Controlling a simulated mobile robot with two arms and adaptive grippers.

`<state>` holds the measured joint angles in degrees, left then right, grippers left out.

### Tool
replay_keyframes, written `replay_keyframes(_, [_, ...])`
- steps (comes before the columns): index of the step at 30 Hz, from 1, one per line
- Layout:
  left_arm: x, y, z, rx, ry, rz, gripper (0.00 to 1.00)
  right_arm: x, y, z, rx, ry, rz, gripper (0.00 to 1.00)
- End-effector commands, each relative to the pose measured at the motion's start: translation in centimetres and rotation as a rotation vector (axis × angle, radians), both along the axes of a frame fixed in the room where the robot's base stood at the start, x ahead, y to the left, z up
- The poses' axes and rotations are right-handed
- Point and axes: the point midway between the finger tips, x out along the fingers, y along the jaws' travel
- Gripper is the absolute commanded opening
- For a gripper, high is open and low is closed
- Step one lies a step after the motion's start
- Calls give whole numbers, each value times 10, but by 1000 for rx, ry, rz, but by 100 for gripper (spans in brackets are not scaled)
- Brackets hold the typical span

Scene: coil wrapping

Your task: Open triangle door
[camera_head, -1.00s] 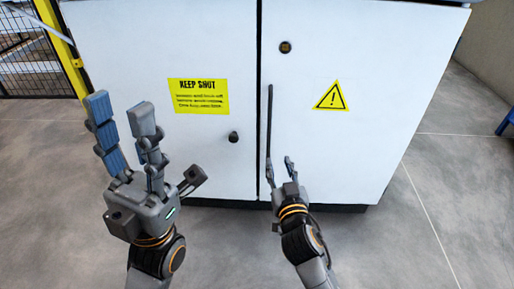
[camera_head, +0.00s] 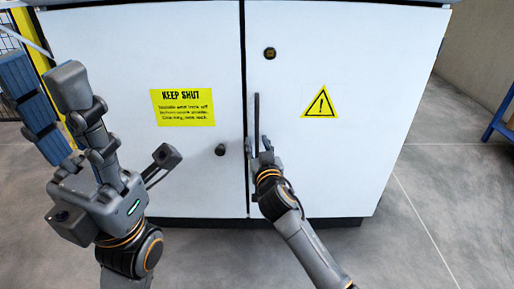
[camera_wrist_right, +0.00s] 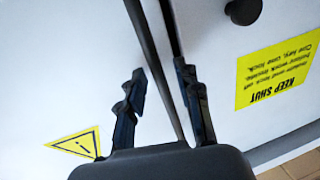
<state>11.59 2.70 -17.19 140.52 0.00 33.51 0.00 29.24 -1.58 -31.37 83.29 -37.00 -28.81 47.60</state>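The triangle door (camera_head: 345,150) is the white right-hand cabinet door with a yellow warning triangle (camera_head: 321,103). It looks closed. A dark, slim vertical bar handle (camera_head: 256,112) runs along its left edge; it also shows in the right wrist view (camera_wrist_right: 148,50). My right gripper (camera_head: 257,146) is at the handle's lower part. In the right wrist view its fingers (camera_wrist_right: 164,95) are apart, one on each side of the handle. Whether either touches it I cannot tell. My left gripper (camera_head: 45,88) is raised, open and empty, in front of the left door.
The left door (camera_head: 200,60) carries a "KEEP SHUT" sign (camera_head: 182,108) and a dark knob (camera_head: 220,150). A round lock (camera_head: 270,53) sits high on the triangle door. A yellow post (camera_head: 35,45) stands at left. Grey floor (camera_head: 420,230) is open at right.

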Motion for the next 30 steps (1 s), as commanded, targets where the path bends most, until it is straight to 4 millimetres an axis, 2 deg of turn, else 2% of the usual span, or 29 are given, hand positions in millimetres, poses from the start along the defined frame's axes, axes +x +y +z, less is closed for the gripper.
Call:
replay_keyframes(4, [-2, 0, 1, 1, -12, 0, 40, 8, 2, 0, -1, -1, 0, 34])
replay_keyframes(12, [-2, -1, 2, 1, -13, 1, 40, 9, 2, 1, 0, 0, 0, 34])
replay_keyframes(13, [-2, -1, 2, 1, -13, 1, 40, 9, 2, 1, 0, 0, 0, 32])
replay_keyframes(18, [-2, -1, 2, 1, -13, 0, 40, 9, 2, 1, 0, 0, 0, 0])
replay_keyframes(30, [-2, 0, 5, 0, -16, 0, 40, 8, -1, 1, 0, 0, 2, 0])
